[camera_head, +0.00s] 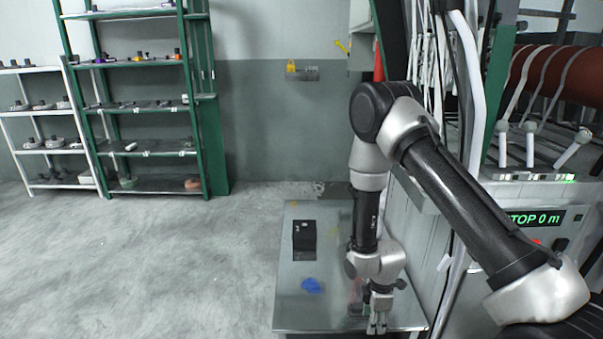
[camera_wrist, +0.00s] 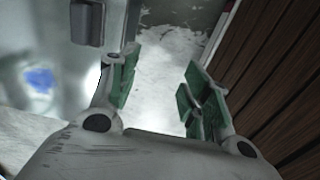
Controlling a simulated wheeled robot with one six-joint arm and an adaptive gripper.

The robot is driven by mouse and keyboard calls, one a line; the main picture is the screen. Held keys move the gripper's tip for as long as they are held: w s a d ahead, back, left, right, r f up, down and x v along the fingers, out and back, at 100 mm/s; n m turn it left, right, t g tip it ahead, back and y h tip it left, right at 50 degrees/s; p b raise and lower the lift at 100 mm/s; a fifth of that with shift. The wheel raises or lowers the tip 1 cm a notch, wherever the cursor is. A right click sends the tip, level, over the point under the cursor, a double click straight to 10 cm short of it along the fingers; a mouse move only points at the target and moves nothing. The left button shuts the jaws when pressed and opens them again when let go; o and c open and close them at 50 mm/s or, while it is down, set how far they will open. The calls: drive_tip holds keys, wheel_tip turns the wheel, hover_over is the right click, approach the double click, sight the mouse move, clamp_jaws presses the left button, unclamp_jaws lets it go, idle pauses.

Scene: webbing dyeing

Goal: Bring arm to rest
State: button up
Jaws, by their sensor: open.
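My gripper (camera_head: 377,322) hangs below my bent arm, over the near right part of a metal table. In the wrist view my gripper (camera_wrist: 158,95) has its two green-padded fingers well apart, with nothing between them. Pale floor or surface shows through the gap.
The metal table (camera_head: 290,250) carries a black box (camera_head: 304,236) and a blue patch (camera_head: 311,286), left of my gripper. A machine with white webbing strands (camera_head: 470,75) and a lit display (camera_head: 536,218) stands close on the right. Green shelves (camera_head: 140,106) stand at the back left. The left floor is clear.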

drive_tip(key=s+d+r+m+g+h, duration=0.1)
drive_tip(key=s+d+r+m+g, duration=0.25)
drive_tip(key=s+r+m, duration=0.35)
drive_tip(key=s+d+r+m+t, duration=0.2)
drive_tip(key=s+d+r+m, duration=0.1)
drive_tip(key=r, duration=1.1)
drive_tip(key=s+d+r+m+t, duration=0.3)
drive_tip(key=s+d+r+m, duration=0.1)
drive_tip(key=r, duration=1)
drive_tip(key=s+d+r+m+t+y, duration=0.1)
drive_tip(key=s+d+r+m+t, duration=0.2)
drive_tip(key=r, duration=1.1)
drive_tip(key=shift+s+d+r+m, duration=0.35)
drive_tip(key=shift+s+d+m, duration=0.25)
drive_tip(key=shift+s, duration=0.6)
drive_tip(key=shift+d, duration=0.1)
